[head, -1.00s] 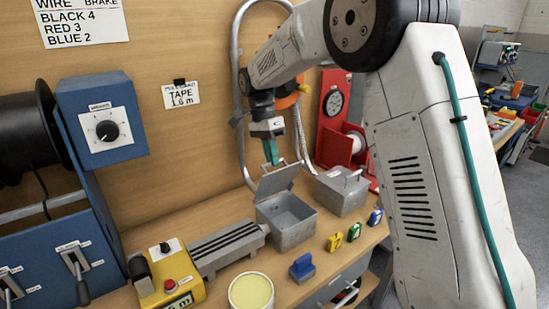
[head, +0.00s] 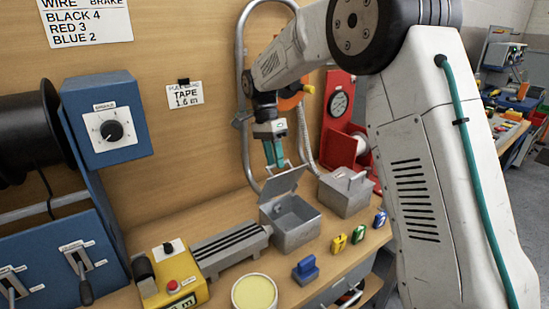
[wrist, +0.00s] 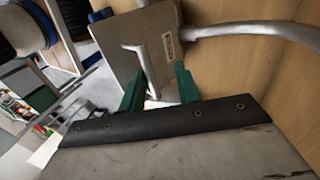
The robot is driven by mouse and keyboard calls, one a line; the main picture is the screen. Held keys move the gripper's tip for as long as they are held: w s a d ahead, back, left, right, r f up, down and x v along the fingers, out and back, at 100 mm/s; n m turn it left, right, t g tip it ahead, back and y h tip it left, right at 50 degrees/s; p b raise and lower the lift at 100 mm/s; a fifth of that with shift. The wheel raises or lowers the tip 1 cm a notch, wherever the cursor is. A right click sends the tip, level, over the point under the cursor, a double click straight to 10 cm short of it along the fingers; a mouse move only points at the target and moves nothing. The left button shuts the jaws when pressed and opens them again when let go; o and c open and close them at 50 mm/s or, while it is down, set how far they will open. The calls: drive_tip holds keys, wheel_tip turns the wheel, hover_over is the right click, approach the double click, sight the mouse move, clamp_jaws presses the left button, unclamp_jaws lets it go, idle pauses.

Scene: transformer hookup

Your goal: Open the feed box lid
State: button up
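A grey metal feed box (head: 291,238) stands on the bench with its lid (head: 284,186) raised and tilted back. Its inside shows empty from the head view. My gripper (head: 275,165) points down just above and behind the raised lid, with its teal fingers apart. In the wrist view, a grey plate with a small label, seemingly the lid (wrist: 118,55), carries a bar handle (wrist: 143,68). The handle's end lies between the open green fingers (wrist: 160,92). Whether a finger touches it I cannot tell.
A second grey box (head: 343,196), shut and with a handle, stands right of the open one. A metal conduit (head: 243,75) runs up the back panel beside my arm. Coloured clips, a blue block (head: 305,270) and a yellow-topped tin (head: 254,292) lie in front.

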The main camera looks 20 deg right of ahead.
drive_tip(key=shift+r, duration=0.1)
drive_tip(key=v, duration=0.7)
drive_tip(key=shift+r, duration=0.3)
